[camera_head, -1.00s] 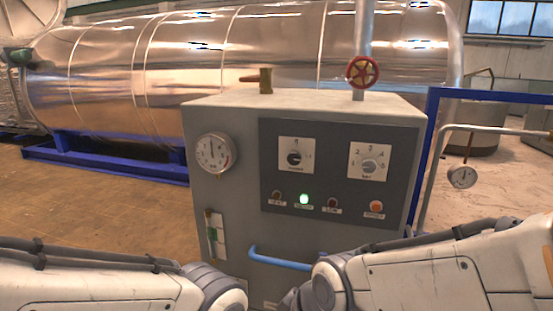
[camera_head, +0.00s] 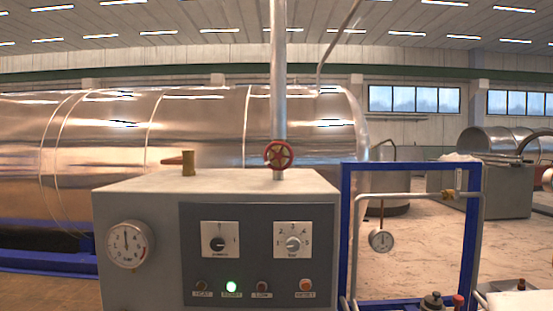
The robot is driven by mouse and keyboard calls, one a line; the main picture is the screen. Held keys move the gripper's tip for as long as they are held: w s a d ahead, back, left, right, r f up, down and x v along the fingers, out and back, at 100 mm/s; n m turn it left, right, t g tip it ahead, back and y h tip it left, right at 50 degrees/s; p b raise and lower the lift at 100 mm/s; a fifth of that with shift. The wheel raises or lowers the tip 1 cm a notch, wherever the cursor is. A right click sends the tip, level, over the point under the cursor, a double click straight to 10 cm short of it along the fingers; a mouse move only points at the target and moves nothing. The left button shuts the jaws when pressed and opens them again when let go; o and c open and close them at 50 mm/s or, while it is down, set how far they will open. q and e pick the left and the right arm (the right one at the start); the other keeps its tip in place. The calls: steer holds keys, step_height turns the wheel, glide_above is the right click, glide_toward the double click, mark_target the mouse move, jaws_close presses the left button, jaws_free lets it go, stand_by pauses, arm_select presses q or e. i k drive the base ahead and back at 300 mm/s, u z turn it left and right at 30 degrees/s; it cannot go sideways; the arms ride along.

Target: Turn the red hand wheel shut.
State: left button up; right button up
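The red hand wheel (camera_head: 279,155) is a small spoked wheel on the vertical pipe (camera_head: 278,70) that rises behind the top of the grey control cabinet (camera_head: 150,208). It faces me and nothing covers it. Neither of my grippers shows in the head view, and no part of my arms is near the wheel.
A brass valve with a red lever (camera_head: 188,162) stands on the cabinet top, left of the wheel. The cabinet front has a round gauge (camera_head: 130,244), two knobs and a lit green lamp (camera_head: 231,287). A blue frame (camera_head: 409,167) stands to the right. A large metal cylinder (camera_head: 200,125) lies behind.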

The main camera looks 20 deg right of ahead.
mark_target(278, 157)
steer(key=u, duration=0.05)
steer(key=k, duration=0.4)
steer(key=z, duration=1.05)
steer(key=i, duration=1.6)
steer(key=u, duration=0.5)
